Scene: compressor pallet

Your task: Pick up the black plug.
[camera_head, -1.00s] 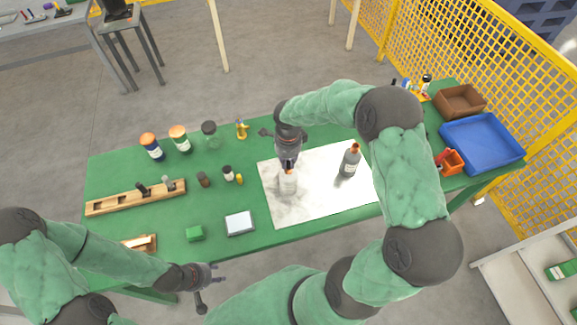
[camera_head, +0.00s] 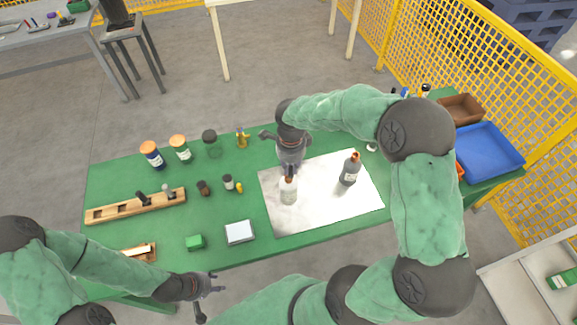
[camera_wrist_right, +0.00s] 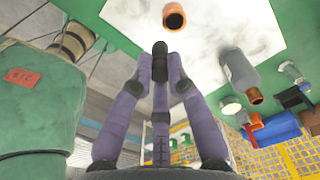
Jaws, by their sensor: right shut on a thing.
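My right gripper (camera_head: 290,168) is above the white mat, just over the pale bottle (camera_head: 288,195). In the right wrist view the gripper (camera_wrist_right: 160,70) is shut on the black plug (camera_wrist_right: 160,52), a small dark cylinder between the fingertips. The plug is apart from the bottle's open copper-coloured neck (camera_wrist_right: 174,17). In the head view the plug is small and mostly hidden by the fingers. A grey bottle (camera_head: 348,175) with a brown neck stands upright to the right on the mat. My left gripper (camera_head: 212,284) is open and empty off the table's front edge.
The white mat (camera_head: 325,212) lies on the green table. A wooden rack (camera_head: 110,213), several jars, a green block (camera_head: 195,242) and a white-topped box (camera_head: 239,232) are left. A blue tray (camera_head: 490,150) and brown basket (camera_head: 462,108) are right. The mat's front is clear.

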